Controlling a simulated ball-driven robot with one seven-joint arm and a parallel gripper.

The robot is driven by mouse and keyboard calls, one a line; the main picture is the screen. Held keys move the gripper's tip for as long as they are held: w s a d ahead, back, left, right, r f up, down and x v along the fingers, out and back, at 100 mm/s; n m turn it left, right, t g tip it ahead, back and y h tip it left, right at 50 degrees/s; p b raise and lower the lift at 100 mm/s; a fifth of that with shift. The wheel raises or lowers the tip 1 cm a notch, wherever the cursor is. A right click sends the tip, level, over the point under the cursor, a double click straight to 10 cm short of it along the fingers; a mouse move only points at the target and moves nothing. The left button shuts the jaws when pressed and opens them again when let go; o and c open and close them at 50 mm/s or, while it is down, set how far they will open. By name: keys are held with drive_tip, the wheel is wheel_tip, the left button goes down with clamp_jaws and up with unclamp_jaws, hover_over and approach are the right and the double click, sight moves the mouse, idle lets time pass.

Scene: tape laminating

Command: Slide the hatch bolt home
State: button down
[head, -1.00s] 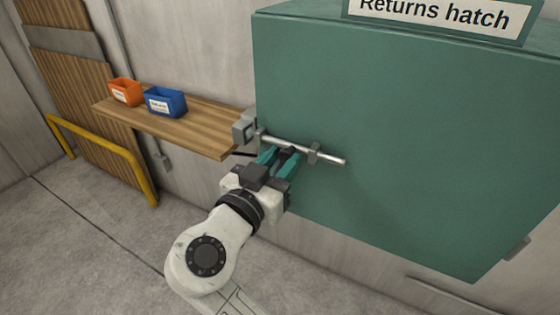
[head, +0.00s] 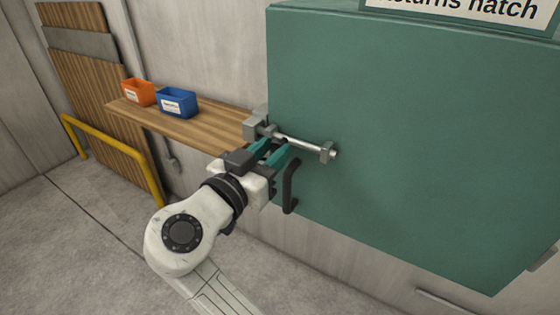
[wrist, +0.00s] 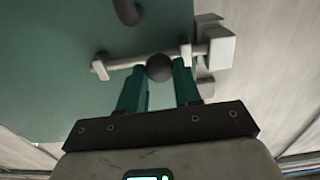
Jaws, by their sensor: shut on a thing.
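The hatch bolt (head: 305,143) is a pale metal rod across the left edge of the green hatch (head: 420,130). Its right end stands only slightly past the right bracket (head: 328,152). Its left end reaches the grey keeper block (head: 255,124) beside the hatch. How deep it sits in the keeper is hard to see. In the wrist view, the bolt (wrist: 125,64) runs to the keeper (wrist: 219,47) at right. My gripper (head: 278,148) is shut on the bolt's dark round knob (wrist: 159,67), with a teal finger on each side.
A dark handle (head: 291,187) sticks out of the hatch just right of my gripper. A wooden shelf (head: 200,125) with an orange bin (head: 139,92) and a blue bin (head: 177,102) is at left. A yellow rail (head: 110,145) stands farther left.

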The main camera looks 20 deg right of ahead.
drive_tip(key=shift+w+a, duration=0.15)
drive_tip(key=c, duration=0.8)
unclamp_jaws()
drive_tip(key=shift+a, duration=0.1)
drive_tip(key=b+v, duration=0.1)
drive_tip(key=v, duration=0.9)
drive_tip(key=shift+s+a, duration=0.25)
drive_tip(key=shift+a, duration=0.05)
drive_tip(key=s+d+f+n+g+y+p, duration=0.1)
drive_tip(key=s+d+f+n+g+y, duration=0.2)
drive_tip(key=d+f, duration=0.7)
drive_tip(key=s+d+f+n+g+y+p, duration=0.1)
drive_tip(key=s+d+f+n+g+y, duration=0.25)
drive_tip(key=d+f, duration=0.65)
drive_tip(key=s+f+n+g+y+p, duration=0.1)
drive_tip(key=s+f+y, duration=0.3)
drive_tip(key=s, duration=0.5)
drive_tip(key=s+f+n+g+y, duration=0.2)
drive_tip(key=s+f+n+y, duration=0.1)
drive_tip(key=s+f, duration=0.6)
drive_tip(key=shift+s+d+y+p, duration=0.35)
drive_tip(key=shift+s+y+p, duration=0.1)
drive_tip(key=shift+s, duration=0.25)
